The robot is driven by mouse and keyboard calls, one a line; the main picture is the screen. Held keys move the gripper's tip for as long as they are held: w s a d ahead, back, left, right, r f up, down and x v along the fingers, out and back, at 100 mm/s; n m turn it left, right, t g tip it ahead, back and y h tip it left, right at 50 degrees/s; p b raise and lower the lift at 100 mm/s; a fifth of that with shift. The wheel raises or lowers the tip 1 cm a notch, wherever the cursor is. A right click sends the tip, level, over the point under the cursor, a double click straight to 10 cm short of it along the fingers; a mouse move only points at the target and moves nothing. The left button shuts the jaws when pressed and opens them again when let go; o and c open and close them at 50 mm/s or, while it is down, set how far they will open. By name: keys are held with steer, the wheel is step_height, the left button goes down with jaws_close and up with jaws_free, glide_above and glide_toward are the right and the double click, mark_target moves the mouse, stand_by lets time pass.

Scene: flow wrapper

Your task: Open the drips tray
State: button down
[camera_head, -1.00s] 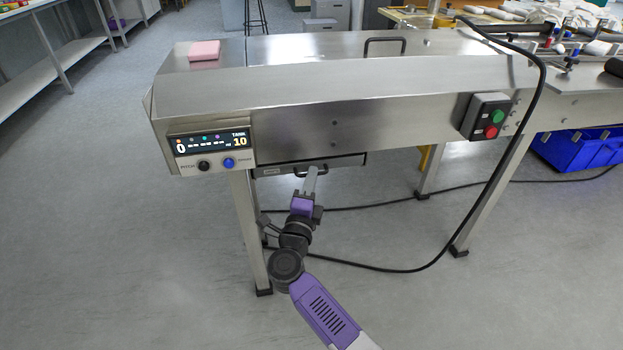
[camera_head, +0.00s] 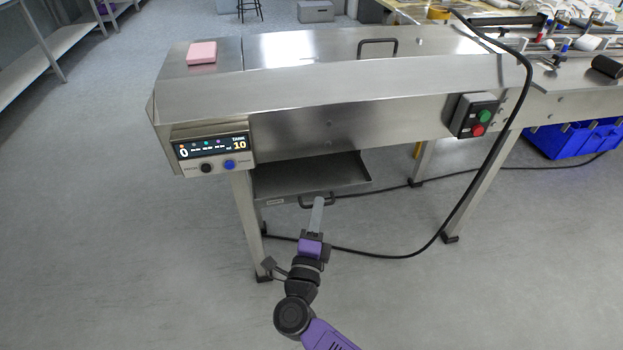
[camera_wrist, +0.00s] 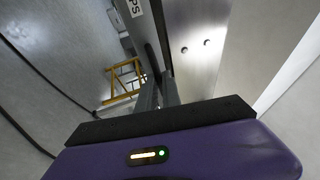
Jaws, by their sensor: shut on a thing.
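The drips tray (camera_head: 345,177) is a shallow metal tray under the stainless steel machine. It stands pulled out toward me, and part of its empty inside shows. Its dark handle (camera_head: 303,204) is on the front face, beside a small label. My gripper (camera_head: 318,200) is shut on the handle, reaching up from below in front of the tray. In the wrist view the fingers (camera_wrist: 160,92) run up to the tray's front, where part of the label (camera_wrist: 135,8) shows. The exact contact of the fingertips is hidden there.
The machine's legs (camera_head: 248,225) stand left and right of the tray. A black cable (camera_head: 440,235) hangs down the right side and runs along the floor. A control panel (camera_head: 212,150) is above left. The floor in front is clear.

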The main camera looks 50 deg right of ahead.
steer(key=s+a+p, duration=0.1)
steer(key=s+a, duration=0.3)
steer(key=s, duration=0.2)
steer(key=shift+s+a+p, duration=0.25)
steer(key=shift+s+p, duration=0.1)
steer(key=shift+s, duration=0.05)
steer(key=c, duration=1.5)
jaws_free()
steer(key=shift+c, duration=0.2)
steer(key=shift+a, duration=0.1)
steer(key=v, duration=0.7)
steer(key=shift+s+a, duration=0.2)
steer(key=shift+a, duration=0.05)
steer(key=shift+f, duration=0.1)
